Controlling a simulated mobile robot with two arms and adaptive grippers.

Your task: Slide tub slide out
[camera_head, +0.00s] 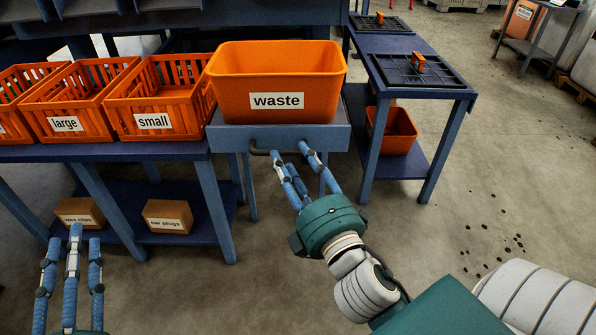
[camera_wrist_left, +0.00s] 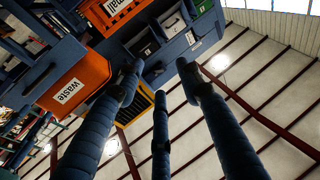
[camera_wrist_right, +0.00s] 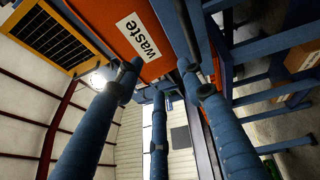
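The orange tub labelled waste (camera_head: 277,82) sits upright on a blue-grey slide (camera_head: 300,138) with a dark bar handle (camera_head: 262,151) on its front. My right gripper (camera_head: 290,163) is just in front of the slide, its fingertips at the handle. Its fingers are spread and I see no firm grip; whether they touch the bar I cannot tell. The tub also shows in the right wrist view (camera_wrist_right: 160,62) and the left wrist view (camera_wrist_left: 82,75). My left gripper (camera_head: 72,250) is open and empty at the lower left, well away from the slide.
Orange crates labelled large (camera_head: 68,124) and small (camera_head: 155,121) stand on a blue table left of the tub. Boxes (camera_head: 167,216) lie on its lower shelf. A blue table (camera_head: 440,92) with black trays stands right. The floor in front is open, with dark scraps at right.

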